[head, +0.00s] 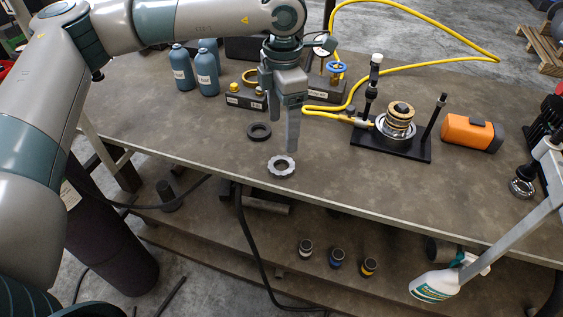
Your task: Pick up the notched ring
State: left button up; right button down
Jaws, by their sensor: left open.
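The notched ring (282,166) is a silver-grey ring with notches around its outer edge. It lies flat on the table near the front edge, in the middle of the head view. My left gripper (283,138) points down above and just behind the ring, its fingers open and nothing seen between them. From this angle I cannot tell the exact height of the fingertips over the ring. My right gripper is not in view.
A dark plain ring (259,131) lies close behind and left of the notched ring. A black fixture (392,147) with stacked parts, an orange device (472,133), blue bottles (207,72) and a yellow hose (420,64) stand around. Table right of the ring is clear.

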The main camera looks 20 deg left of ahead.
pick_arm(q)
jog(key=p, duration=0.2)
send_over(282, 168)
notch_tip(282, 168, down, 5)
jog(key=shift+s+f, duration=0.1)
jog(key=shift+f, duration=0.35)
jog(key=shift+f+p, duration=0.75)
jog(key=shift+p, duration=0.1)
notch_tip(282, 168, down, 3)
jog(key=shift+r+p, duration=0.1)
jog(key=shift+p, duration=0.65)
jog(key=shift+f, duration=0.45)
jog(key=shift+c, duration=0.3)
jog(key=c, duration=1.3)
